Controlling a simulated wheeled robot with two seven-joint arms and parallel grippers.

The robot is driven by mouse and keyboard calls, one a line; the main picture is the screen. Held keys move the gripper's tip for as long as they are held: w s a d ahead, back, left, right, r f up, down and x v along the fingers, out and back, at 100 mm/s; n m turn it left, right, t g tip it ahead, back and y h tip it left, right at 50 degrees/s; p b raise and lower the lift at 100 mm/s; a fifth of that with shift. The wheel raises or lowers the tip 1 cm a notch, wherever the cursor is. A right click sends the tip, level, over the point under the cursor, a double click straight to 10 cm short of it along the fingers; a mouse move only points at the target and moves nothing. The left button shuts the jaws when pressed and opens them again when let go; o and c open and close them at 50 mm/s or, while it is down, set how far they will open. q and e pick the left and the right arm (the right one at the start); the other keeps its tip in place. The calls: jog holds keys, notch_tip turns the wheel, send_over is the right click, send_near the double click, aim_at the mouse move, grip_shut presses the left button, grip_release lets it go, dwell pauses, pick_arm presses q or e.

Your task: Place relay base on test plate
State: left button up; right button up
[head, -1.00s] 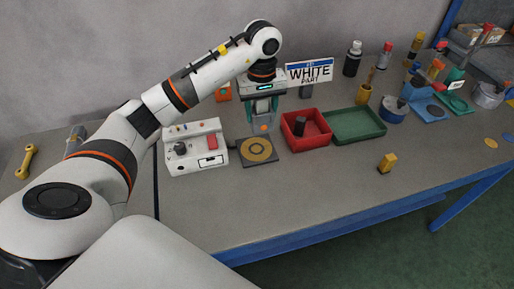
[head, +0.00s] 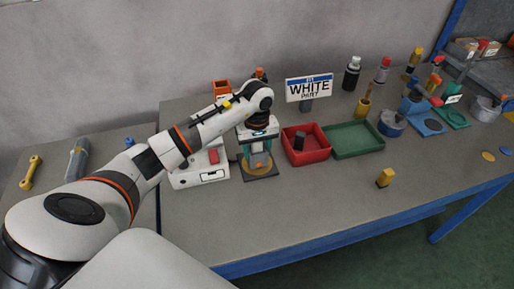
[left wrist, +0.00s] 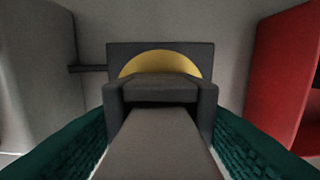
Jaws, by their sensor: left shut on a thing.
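The test plate (head: 271,174), a dark square with a yellow ring, lies on the bench beside the white tester. My left gripper (head: 258,161) is directly over it, pointing down. In the left wrist view the green-padded fingers are shut on a dark grey block, the relay base (left wrist: 160,140). The plate (left wrist: 122,55) shows behind the block, which hides part of its yellow disc. Whether the block touches the plate I cannot tell. The head view hides most of the block behind the gripper. My right gripper is not in view.
The white tester (head: 205,176) stands close on the left of the plate. A WHITE sign (head: 309,88) stands behind.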

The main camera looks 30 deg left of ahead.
pick_arm(q)
jog(key=shift+f, duration=0.15)
jog(key=o, duration=1)
jog(key=shift+o, duration=0.2)
jog(key=shift+r, duration=0.35)
notch_tip(320, 180, up, 12)
jog(key=b, duration=0.2)
jog(key=shift+f+b, duration=0.15)
jog(key=shift+b, duration=0.25)
